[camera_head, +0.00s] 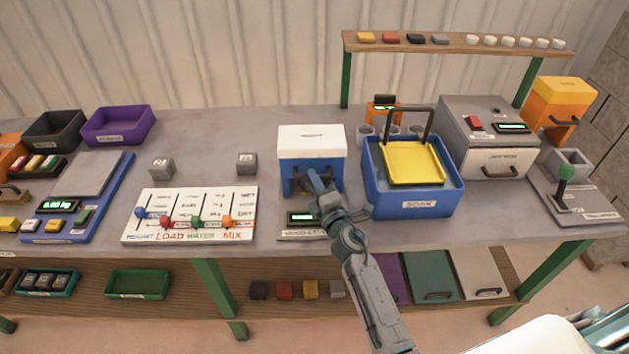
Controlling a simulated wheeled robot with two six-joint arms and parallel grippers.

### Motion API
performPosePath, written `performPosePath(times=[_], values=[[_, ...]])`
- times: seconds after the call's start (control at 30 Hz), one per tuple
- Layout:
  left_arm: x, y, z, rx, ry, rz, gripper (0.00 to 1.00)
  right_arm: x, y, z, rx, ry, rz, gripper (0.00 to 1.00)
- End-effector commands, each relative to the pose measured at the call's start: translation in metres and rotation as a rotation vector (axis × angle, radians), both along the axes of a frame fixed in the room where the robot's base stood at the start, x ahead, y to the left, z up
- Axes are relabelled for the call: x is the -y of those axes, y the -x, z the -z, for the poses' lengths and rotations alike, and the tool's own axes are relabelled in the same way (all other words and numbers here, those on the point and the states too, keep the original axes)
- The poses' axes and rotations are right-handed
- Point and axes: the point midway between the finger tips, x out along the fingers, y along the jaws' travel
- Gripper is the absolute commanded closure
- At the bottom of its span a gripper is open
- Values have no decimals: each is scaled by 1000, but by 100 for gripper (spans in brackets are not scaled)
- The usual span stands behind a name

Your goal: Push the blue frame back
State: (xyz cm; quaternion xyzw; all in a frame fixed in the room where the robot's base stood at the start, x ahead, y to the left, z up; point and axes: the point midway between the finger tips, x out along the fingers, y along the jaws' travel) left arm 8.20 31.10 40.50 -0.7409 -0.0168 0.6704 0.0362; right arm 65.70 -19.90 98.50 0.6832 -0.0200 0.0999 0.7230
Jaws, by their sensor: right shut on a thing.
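The blue frame (335,168) stands on the workbench in the middle of the head view, with a thick white block (311,139) on top. It sits on a grey base with a small green-lit display (301,217) at the front. My right gripper (318,183) is at the frame's front side and is shut on its dark handle, which the fingers partly hide. The right arm covers part of the base's right side. My left gripper is not in view.
A blue bin (413,209) with a yellow tray stands close to the right. The sloped white board (190,215) with coloured knobs lies to the left. Two grey cubes (247,163) stand at the back left. The bench behind the frame looks clear.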

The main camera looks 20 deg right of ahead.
Motion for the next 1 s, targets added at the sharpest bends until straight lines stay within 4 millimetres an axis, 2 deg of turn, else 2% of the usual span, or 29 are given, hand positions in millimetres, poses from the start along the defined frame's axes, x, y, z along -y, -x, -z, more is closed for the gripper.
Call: performPosePath(times=[0.17, 0.4, 0.6, 0.97, 1.0], values=[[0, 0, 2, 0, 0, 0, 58, 2, -8, 1, 1, 1, 0, 100], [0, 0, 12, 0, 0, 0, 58, 16, -55, 1, 4, 2, 1, 100], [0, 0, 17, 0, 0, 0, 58, 23, -81, 1, 2, 1, 1, 100], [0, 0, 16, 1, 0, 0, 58, 25, -84, 0, 1, 0, 2, 100], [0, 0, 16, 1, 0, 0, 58, 25, -84, 0, 1, 0, 2, 80]])
